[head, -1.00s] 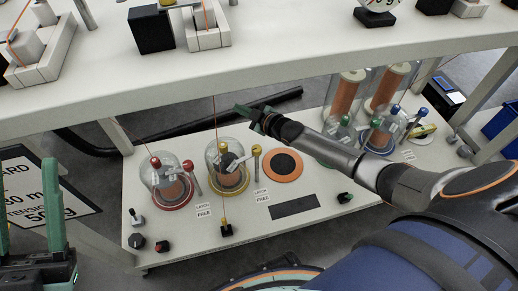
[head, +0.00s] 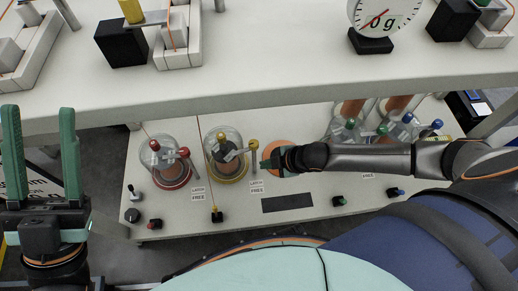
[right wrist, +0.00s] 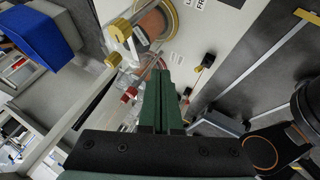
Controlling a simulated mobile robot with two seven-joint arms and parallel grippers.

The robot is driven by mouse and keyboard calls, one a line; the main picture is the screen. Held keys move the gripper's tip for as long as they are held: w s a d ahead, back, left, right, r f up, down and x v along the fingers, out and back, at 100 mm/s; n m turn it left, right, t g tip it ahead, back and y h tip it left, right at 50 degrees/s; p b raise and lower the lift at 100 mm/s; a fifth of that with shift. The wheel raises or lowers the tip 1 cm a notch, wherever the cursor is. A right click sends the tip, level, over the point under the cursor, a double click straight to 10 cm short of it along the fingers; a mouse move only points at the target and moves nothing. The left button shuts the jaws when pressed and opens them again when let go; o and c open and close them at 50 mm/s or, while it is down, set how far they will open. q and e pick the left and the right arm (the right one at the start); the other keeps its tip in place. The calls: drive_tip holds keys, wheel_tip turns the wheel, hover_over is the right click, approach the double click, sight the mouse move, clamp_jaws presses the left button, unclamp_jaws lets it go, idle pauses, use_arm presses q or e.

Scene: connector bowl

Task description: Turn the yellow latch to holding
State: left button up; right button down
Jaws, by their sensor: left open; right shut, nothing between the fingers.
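The yellow latch (head: 253,146) is a grey upright lever with a yellow knob, just right of the glass jar with the yellow ring (head: 226,176). The label (head: 256,190) in front of it reads "LATCH FREE". My right gripper (head: 266,163) is shut and empty, just right of the lever; I cannot tell whether it touches. In the right wrist view its shut green fingers (right wrist: 165,100) point up the picture, and a yellow-capped lever (right wrist: 121,32) shows to their upper left. My left gripper (head: 41,125) is open and empty at the far left, away from the latch.
A red-ringed jar (head: 170,178) with a red-knobbed lever stands to the left. The upper shelf (head: 290,95) overhangs the lower board.

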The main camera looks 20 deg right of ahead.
use_arm(q)
wheel_tip(320, 180, down, 7)
drive_tip(key=n+b, duration=0.1)
drive_tip(key=b, duration=0.5)
drive_tip(key=shift+d, duration=0.3)
use_arm(e)
drive_tip(key=w+a+f, duration=0.3)
drive_tip(key=w+f, duration=0.4)
drive_tip(key=w, duration=0.1)
drive_tip(key=shift+w, duration=0.2)
use_arm(q)
drive_tip(key=shift+w, duration=0.15)
use_arm(e)
drive_tip(key=shift+a, duration=0.2)
